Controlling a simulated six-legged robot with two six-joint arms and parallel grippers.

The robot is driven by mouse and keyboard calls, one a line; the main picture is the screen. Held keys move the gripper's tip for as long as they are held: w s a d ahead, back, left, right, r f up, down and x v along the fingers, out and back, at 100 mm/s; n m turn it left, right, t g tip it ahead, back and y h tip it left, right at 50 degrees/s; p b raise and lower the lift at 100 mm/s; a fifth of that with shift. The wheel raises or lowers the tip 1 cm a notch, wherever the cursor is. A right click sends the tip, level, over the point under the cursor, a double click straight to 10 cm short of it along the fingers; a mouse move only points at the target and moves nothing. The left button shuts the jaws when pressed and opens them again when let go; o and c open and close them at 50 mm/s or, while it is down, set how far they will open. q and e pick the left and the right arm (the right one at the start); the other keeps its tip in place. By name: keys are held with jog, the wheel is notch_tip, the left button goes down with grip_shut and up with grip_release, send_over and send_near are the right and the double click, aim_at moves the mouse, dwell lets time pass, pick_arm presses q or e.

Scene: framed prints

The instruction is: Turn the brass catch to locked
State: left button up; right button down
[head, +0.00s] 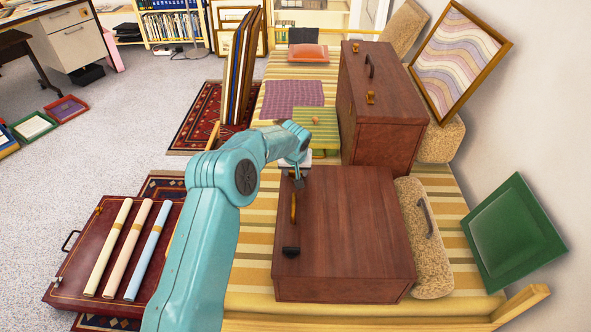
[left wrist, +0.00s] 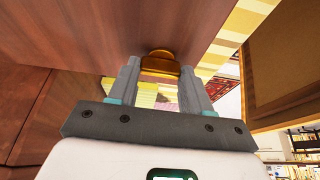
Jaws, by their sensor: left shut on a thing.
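A brown wooden case (head: 345,235) lies on the striped seat in the head view. My left gripper (head: 297,183) is at the far end of its left edge. In the left wrist view, the fingers (left wrist: 160,72) are on both sides of a rounded brass catch (left wrist: 160,56) and shut on it. The catch is against the case's brown wood (left wrist: 90,25). In the head view my gripper hides this catch. A handle (head: 293,208) and a dark fitting (head: 291,250) show nearer along the same edge. My right gripper is not in view.
A second brown case (head: 385,110) with brass catches stands just behind. A green frame (head: 512,235) leans at the right. A dark red case with rolled tubes (head: 115,245) lies at the left.

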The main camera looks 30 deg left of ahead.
pick_arm(q)
jog(key=shift+m, duration=0.4)
jog(key=shift+a+r+m+t+h+p, duration=0.1)
jog(key=shift+m+t+h+p, duration=0.25)
jog(key=shift+m+p, duration=0.45)
jog(key=shift+m+h, duration=0.45)
jog(key=shift+m, duration=0.65)
jog(key=m+h, duration=0.1)
jog(key=m, duration=0.1)
jog(key=shift+a+m, duration=0.1)
jog(key=shift+m, duration=0.3)
jog(key=m+h+b, duration=0.1)
jog(key=m, duration=0.2)
jog(key=shift+a+m, duration=0.1)
jog(key=shift+m, duration=0.2)
jog(key=shift+w+m+g+h, duration=0.1)
jog(key=shift+m+g+h, duration=0.55)
jog(key=shift+m, duration=1.35)
jog(key=shift+h, duration=0.25)
